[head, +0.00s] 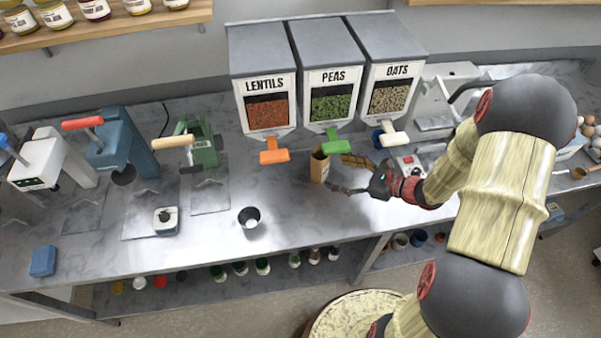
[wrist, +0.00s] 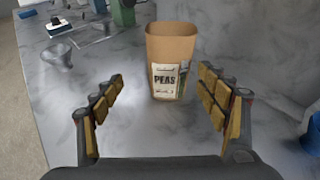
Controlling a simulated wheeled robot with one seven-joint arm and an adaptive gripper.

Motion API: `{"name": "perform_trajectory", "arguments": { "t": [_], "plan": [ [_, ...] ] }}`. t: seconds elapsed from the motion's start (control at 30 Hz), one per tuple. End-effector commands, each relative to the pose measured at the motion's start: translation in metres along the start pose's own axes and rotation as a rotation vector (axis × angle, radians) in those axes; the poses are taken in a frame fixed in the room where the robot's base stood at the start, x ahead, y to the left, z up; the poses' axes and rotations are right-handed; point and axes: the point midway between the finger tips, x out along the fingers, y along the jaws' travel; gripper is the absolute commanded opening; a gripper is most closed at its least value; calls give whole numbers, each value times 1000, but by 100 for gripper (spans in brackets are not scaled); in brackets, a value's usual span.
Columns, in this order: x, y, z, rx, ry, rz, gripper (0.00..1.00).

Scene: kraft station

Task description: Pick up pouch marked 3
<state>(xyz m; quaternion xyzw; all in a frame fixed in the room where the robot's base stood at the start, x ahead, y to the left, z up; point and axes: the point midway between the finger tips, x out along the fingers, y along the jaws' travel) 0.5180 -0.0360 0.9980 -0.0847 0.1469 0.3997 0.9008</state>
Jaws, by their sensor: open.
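An open-topped brown kraft pouch (wrist: 172,45) stands upright on the counter in the wrist view. Its pale label reads PEAS, with smaller marks below that I cannot read clearly. In the head view the pouch (head: 319,166) stands below the PEAS dispenser. My gripper (wrist: 160,105) is open and empty, its two padded fingers apart. The pouch shows ahead of and between the fingers, which look apart from it. In the head view my gripper (head: 349,176) is just right of the pouch. No 3 is legible on it.
Dispensers of lentils (head: 266,100), peas (head: 331,97) and oats (head: 390,92) stand behind the pouch, their coloured handles jutting forward. A small metal cup (head: 249,217) stands front left. A blue block (head: 43,261) lies far left.

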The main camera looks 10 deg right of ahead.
Motion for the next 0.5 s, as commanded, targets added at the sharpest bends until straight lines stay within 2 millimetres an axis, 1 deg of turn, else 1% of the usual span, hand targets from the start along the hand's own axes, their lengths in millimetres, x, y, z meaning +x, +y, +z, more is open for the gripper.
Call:
{"name": "perform_trajectory", "arguments": {
  "t": [0.03, 0.1, 0.17, 0.5],
  "plan": [
    [0, -8, 5, 16, -15, -26, 74],
    [1, -14, 9, 38, -32, -46, 74],
    [4, -13, 11, 52, -41, -44, 74],
    [38, -14, 9, 52, -38, -41, 74]
  ]
}}
